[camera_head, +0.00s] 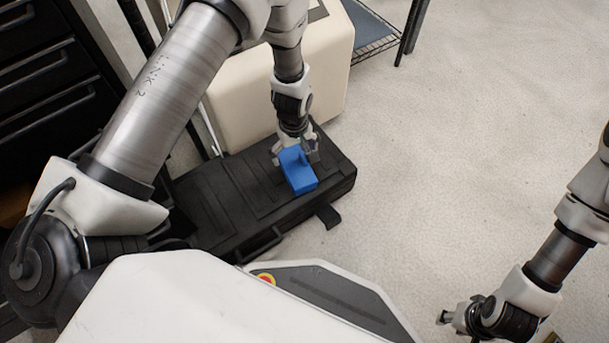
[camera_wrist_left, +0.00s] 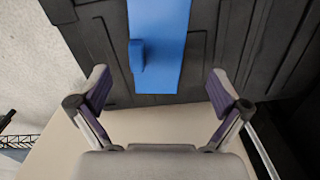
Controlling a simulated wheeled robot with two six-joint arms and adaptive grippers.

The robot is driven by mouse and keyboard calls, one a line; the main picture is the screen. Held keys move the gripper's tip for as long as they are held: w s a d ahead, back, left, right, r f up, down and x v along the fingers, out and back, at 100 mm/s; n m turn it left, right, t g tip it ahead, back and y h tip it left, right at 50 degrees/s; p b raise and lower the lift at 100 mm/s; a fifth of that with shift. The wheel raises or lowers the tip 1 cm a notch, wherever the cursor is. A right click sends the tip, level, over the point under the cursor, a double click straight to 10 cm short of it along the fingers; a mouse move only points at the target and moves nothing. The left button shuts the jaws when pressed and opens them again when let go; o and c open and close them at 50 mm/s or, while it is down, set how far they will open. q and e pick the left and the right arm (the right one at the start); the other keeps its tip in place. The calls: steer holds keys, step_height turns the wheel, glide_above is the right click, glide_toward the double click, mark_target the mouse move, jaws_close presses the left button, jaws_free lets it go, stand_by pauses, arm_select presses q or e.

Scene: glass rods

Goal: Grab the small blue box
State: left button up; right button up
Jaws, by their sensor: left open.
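The small blue box (camera_head: 300,175) lies on a black case in the head view. In the left wrist view the blue box (camera_wrist_left: 163,35) reaches from the top edge down to between the fingers, with a small raised piece on its left side. My left gripper (camera_head: 296,152) is right over the far end of the box, fingers on either side. In the left wrist view my left gripper (camera_wrist_left: 162,88) is open, with clear gaps between each finger and the box. My right gripper (camera_head: 447,318) is at the lower right, away from the box; its jaws are too small to judge.
The black case (camera_head: 240,205) lies on the pale floor (camera_head: 430,150). A cream cabinet (camera_head: 235,110) stands right behind it. Black drawers (camera_head: 50,90) are at the left, and a wire shelf (camera_head: 375,45) is at the top.

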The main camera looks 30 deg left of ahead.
mark_target(295, 164)
arm_select(q)
steer(key=shift+w+f, duration=0.15)
steer(key=shift+f, duration=0.5)
steer(key=f+b, duration=0.3)
steer(key=f, duration=0.1)
steer(key=f+b, duration=0.3)
steer(key=shift+w+a+f, duration=0.1)
steer(key=shift+a+f, duration=0.1)
steer(key=shift+f, duration=0.15)
steer(key=shift+r, duration=0.2)
steer(key=c, duration=1.3)
arm_select(e)
step_height(295, 164, down, 7)
steer(key=shift+w, duration=0.15)
